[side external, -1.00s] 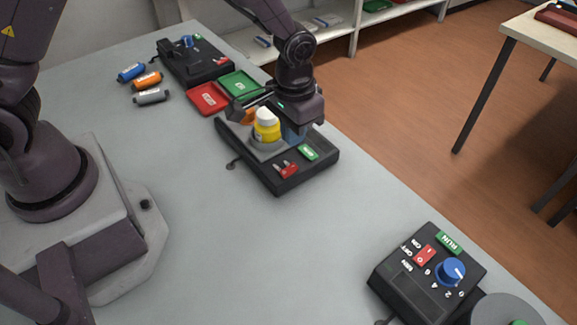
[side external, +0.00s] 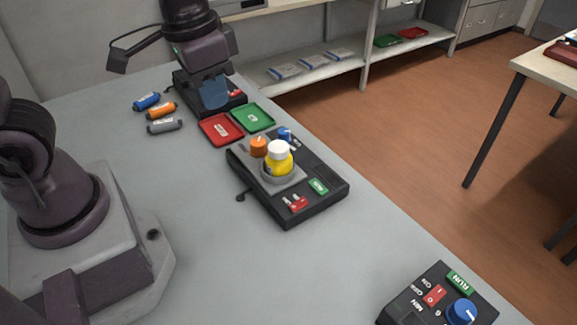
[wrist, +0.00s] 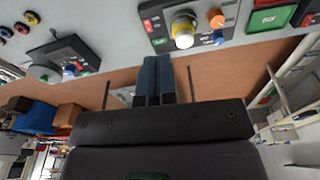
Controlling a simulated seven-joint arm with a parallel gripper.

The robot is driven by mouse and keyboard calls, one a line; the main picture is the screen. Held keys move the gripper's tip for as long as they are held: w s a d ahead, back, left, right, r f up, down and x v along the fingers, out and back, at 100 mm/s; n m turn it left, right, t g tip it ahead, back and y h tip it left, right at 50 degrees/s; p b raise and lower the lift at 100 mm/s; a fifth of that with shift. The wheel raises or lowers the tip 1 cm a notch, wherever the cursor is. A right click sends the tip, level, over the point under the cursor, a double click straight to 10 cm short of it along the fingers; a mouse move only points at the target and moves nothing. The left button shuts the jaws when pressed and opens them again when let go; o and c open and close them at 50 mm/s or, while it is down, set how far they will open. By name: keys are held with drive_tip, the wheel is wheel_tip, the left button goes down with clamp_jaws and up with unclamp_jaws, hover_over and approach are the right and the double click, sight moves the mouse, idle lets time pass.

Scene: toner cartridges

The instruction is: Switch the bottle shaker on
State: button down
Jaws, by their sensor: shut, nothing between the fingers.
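The bottle shaker is a black unit (side external: 322,172) in the middle of the table. A yellow bottle (side external: 278,165) with a white cap stands upright in its round grey holder. An orange knob (side external: 258,147), a blue knob (side external: 285,134), a red switch part (side external: 298,204) and a green label (side external: 318,186) are on its top. The switch position is too small to read. In the wrist view the bottle (wrist: 184,30) and red switch part (wrist: 148,25) show near the top edge. My gripper (side external: 214,106) is shut and empty, its blue fingers in front of the far black unit, away from the shaker.
A red tray (side external: 221,129) and a green tray (side external: 253,117) lie between the shaker and the far unit (side external: 190,93). Blue, orange and grey cartridges (side external: 163,126) lie to their left. Another control box (side external: 436,298) stands at the front right. The table between is clear.

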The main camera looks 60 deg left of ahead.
drive_tip(key=s+a+r+n+t, duration=0.1)
drive_tip(key=s+a+r+t, duration=0.1)
drive_tip(key=s+r+t, duration=0.2)
drive_tip(key=v, duration=0.3)
drive_tip(key=shift+a+r, duration=0.3)
drive_tip(key=shift+a, duration=0.05)
